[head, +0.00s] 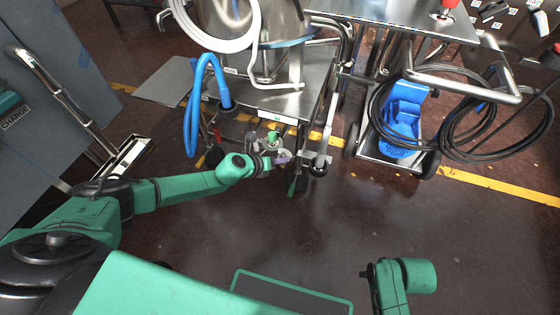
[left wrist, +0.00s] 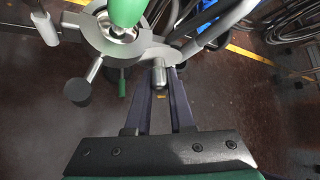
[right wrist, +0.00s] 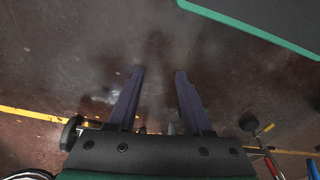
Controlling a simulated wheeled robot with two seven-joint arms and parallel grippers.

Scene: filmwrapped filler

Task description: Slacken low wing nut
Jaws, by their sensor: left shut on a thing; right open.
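In the left wrist view, a grey metal wing nut (left wrist: 137,48) sits around the base of a green upright part (left wrist: 127,10). One rounded wing end reaches between the fingers of my left gripper (left wrist: 160,72), which is shut on it. In the head view, my left gripper (head: 280,159) is low at the underside of the steel cart (head: 300,92), beside the small green-topped fitting (head: 271,137); the nut itself is too small there to make out clearly. My right gripper (head: 367,273) is open and empty over the floor, and its spread fingers show in the right wrist view (right wrist: 160,72).
A rod with a dark knob (left wrist: 78,92) sticks out beside the nut. A blue hose (head: 190,115) hangs left of the fitting. A trolley with a blue pump (head: 403,118) and black hose coils stands to the right. The floor in front is clear.

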